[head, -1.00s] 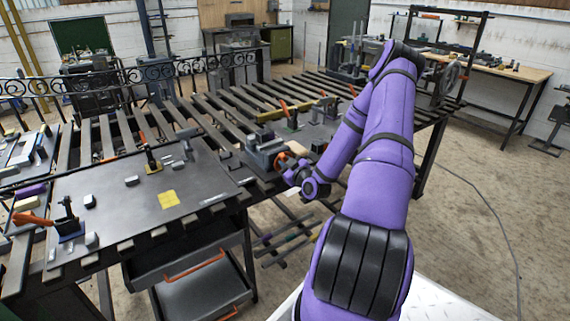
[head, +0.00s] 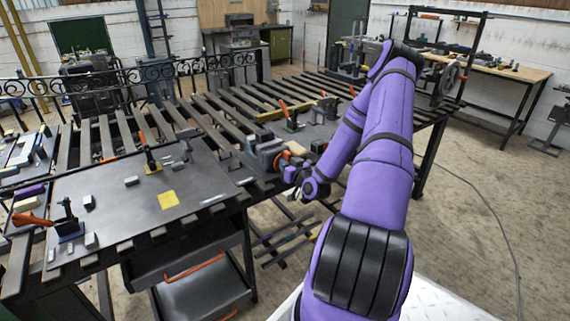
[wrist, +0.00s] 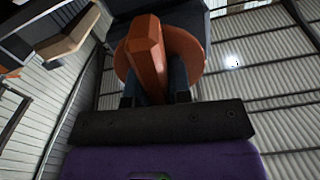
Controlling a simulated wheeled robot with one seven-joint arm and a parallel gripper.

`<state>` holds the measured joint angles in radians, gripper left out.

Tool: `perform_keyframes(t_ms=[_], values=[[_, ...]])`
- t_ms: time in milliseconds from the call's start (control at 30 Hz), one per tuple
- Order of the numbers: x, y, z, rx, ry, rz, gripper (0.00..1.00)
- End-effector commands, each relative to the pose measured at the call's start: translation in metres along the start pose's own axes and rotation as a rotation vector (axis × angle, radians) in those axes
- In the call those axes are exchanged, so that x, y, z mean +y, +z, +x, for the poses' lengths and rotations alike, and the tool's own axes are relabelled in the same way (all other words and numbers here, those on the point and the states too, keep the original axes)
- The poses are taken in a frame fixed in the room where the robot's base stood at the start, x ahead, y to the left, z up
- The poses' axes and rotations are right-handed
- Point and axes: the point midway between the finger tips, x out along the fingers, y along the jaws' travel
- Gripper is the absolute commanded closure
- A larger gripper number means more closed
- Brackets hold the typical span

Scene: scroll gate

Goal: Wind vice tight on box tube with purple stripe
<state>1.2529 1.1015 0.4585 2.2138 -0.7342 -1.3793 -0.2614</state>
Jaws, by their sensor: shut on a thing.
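The grey vice (head: 264,151) stands at the front edge of the slatted bench, with an orange round handle (head: 283,158) on its right side. In the wrist view the orange handle (wrist: 184,48) is a disc with a raised bar across it. My gripper (head: 290,170) is at the handle, its dark fingers (wrist: 151,88) shut on the bar from both sides. A tan block-like piece (wrist: 74,32) shows at upper left in the wrist view; I cannot tell what it is. I cannot make out a box tube with a purple stripe in the vice jaws.
A dark plate (head: 120,205) with clamps, small blocks and a yellow square (head: 168,200) lies left of the vice. An orange-handled clamp (head: 292,122) stands behind it. A drawer cart (head: 200,275) is under the bench. Open floor (head: 470,220) lies at right.

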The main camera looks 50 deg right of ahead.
Motion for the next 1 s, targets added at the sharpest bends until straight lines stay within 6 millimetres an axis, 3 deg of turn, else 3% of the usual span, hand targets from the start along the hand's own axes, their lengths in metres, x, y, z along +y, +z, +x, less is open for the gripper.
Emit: perform_keyframes(t_ms=[333, 367, 467, 767, 1000], values=[[0.0, 0.0, -0.001, -0.002, 0.001, 0.004, 1.0], [0.0, 0.0, -0.001, -0.002, 0.001, 0.004, 0.79], [0.0, 0.0, -0.001, -0.002, 0.001, 0.004, 0.56], [0.0, 0.0, -0.002, -0.001, 0.001, 0.003, 0.55], [0.0, 0.0, -0.028, -0.002, 0.001, 0.004, 0.55]])
